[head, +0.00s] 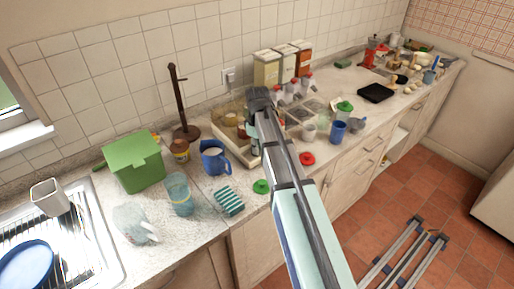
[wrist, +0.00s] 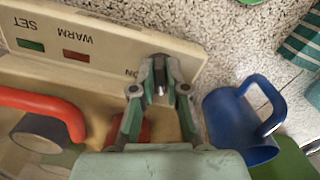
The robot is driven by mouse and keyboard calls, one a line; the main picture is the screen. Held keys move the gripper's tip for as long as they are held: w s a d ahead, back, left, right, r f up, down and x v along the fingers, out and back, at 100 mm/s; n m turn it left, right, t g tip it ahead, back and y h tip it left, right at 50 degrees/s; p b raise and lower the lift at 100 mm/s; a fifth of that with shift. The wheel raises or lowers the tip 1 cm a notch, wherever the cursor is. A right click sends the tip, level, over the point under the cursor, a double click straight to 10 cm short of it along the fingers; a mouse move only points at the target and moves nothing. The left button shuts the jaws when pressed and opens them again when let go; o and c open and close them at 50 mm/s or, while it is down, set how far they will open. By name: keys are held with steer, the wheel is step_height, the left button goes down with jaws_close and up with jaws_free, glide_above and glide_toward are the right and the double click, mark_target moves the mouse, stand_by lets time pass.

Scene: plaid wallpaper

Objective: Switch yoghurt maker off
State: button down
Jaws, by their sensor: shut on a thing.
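The yoghurt maker (head: 233,156) is a low beige box on the counter, partly hidden behind my arm in the head view. In the wrist view its panel (wrist: 110,50) appears upside down, with the words SET, WARM and ON, a green patch (wrist: 30,45) and a red patch (wrist: 75,55). My gripper (wrist: 160,88) is at the panel beside the ON label, its fingers closed together on a small dark part there, apparently the switch, mostly hidden by the fingertips. In the head view my gripper (head: 260,100) is over the yoghurt maker.
A blue jug (head: 214,158) stands close by and also shows in the wrist view (wrist: 240,125). Jars and canisters (head: 267,70) crowd the right and back.

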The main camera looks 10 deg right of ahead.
steer(key=n, duration=0.4)
steer(key=shift+w+d+n, duration=0.1)
steer(key=shift+w+n, duration=0.05)
steer(key=shift+n, duration=0.25)
stand_by(0.4)
steer(key=c, duration=1.2)
jaws_free()
steer(key=shift+r, duration=0.1)
step_height(320, 180, up, 12)
steer(key=shift+f, duration=0.1)
